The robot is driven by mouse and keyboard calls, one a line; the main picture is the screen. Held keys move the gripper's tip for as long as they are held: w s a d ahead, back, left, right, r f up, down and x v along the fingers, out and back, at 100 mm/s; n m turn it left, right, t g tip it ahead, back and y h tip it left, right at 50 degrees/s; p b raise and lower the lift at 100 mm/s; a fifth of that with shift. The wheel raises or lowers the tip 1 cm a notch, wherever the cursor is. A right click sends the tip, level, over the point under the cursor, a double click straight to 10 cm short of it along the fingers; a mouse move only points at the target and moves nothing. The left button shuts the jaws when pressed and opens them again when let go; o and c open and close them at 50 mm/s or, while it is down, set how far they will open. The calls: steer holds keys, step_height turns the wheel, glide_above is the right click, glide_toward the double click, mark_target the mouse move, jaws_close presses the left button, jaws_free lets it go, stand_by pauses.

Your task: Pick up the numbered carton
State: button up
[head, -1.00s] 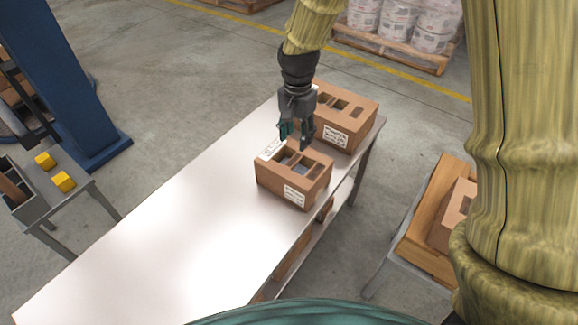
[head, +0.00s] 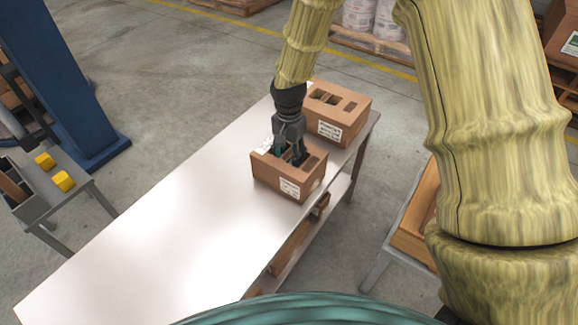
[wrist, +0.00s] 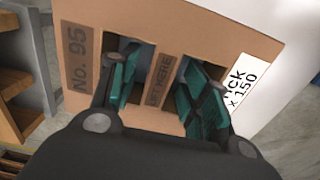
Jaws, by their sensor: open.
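Two brown cartons with slots in their tops stand on the metal table (head: 150,235). The nearer carton (head: 272,180) carries white labels. In the wrist view the carton (wrist: 215,45) under my gripper reads "No. 95", with "LIFT HERE" on the strip between two openings, partly covered. My gripper (head: 290,158) points down at the nearer carton's top. In the wrist view my gripper (wrist: 165,90) is open, with a teal-padded finger in or over each opening, one on either side of the strip. The fingers appear apart from the strip; their depth is hard to tell.
The farther carton (head: 352,128) stands just behind the nearer one, towards the table's far end. The table's near left part is bare. A small stand with yellow blocks (head: 63,181) and a blue post (head: 65,90) are at left. A wooden board (head: 413,225) lies at right.

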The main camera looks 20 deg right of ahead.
steer(key=shift+s, duration=0.15)
steer(key=shift+c, duration=1.4)
jaws_close()
steer(key=shift+r, duration=0.1)
